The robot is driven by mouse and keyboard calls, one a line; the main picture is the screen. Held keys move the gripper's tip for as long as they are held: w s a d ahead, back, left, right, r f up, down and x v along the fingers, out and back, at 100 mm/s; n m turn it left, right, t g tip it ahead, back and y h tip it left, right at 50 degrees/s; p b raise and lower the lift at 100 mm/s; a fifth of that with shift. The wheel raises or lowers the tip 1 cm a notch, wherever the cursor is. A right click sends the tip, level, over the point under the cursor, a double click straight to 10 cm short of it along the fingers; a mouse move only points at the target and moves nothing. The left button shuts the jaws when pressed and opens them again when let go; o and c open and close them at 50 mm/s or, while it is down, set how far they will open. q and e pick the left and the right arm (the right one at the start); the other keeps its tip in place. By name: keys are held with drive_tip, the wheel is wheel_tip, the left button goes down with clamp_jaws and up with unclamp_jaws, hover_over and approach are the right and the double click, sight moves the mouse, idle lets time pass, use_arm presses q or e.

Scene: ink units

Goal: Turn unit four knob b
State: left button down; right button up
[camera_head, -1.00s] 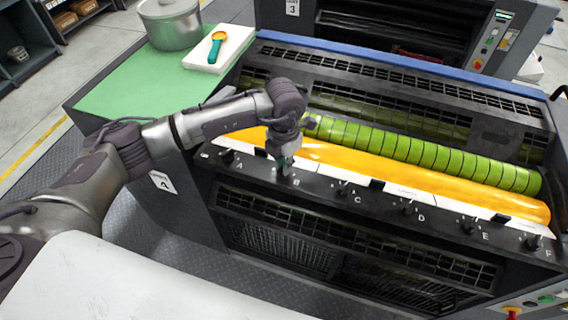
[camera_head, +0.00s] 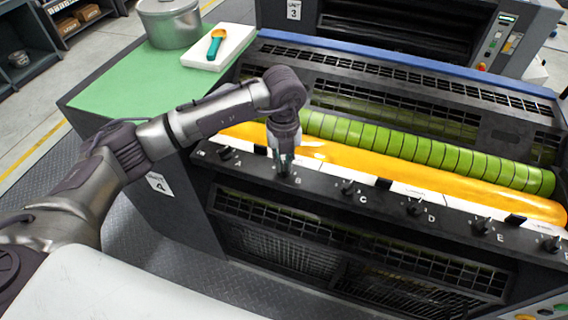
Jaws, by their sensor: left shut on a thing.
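The ink unit (camera_head: 190,205) carries a label with a 4 on its left side. Its black front rail (camera_head: 320,180) bears a row of small knobs lettered A to F. My left gripper (camera_head: 284,167) points down at knob B (camera_head: 284,171), just above the letter B, and is shut on it. The gripper hides most of this knob, so its angle cannot be told. Knob A (camera_head: 225,153) is to the left and knob C (camera_head: 348,187) to the right, both untouched. My right gripper is not in view.
A yellow ink roller (camera_head: 400,175) and a green segmented roller (camera_head: 430,153) lie behind the rail. A green-topped surface (camera_head: 120,90) at the left holds a metal pot (camera_head: 170,25) and a white block (camera_head: 205,58) with a teal-handled scoop. Unit 3 (camera_head: 400,15) stands behind.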

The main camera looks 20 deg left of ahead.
sight(283, 164)
use_arm(q)
drive_tip(key=n+b, duration=0.1)
drive_tip(key=n, duration=0.3)
drive_tip(key=shift+a+n, duration=0.1)
drive_tip(key=shift+n, duration=0.2)
drive_tip(key=n+b, duration=0.1)
drive_tip(key=n, duration=0.3)
drive_tip(key=shift+n, duration=0.4)
drive_tip(key=shift+r, duration=0.1)
drive_tip(key=c, duration=1.2)
unclamp_jaws()
drive_tip(key=shift+s, duration=0.1)
wheel_tip(283, 164, up, 12)
drive_tip(key=shift+f, duration=0.1)
